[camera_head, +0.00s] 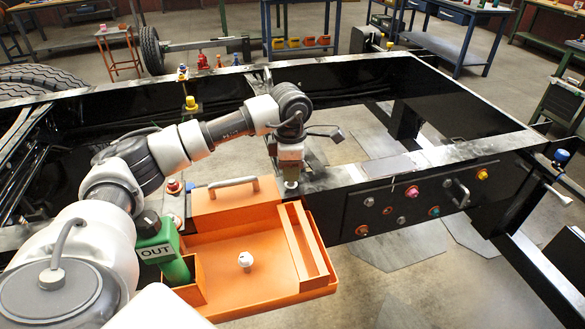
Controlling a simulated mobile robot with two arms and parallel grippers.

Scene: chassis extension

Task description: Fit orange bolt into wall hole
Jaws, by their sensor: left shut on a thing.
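My left gripper (291,173) points down at the near rail of the black chassis, just above the back of the orange tray. It is shut on a small part with a pale grey tip (291,185). The fingers hide most of this part, so I cannot tell its colour. I cannot make out an empty hole for certain. My right gripper is not in view.
The orange tray (225,304) stands before the rail with a white knob-like piece (246,260) in it. The floor right of the tray is open.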

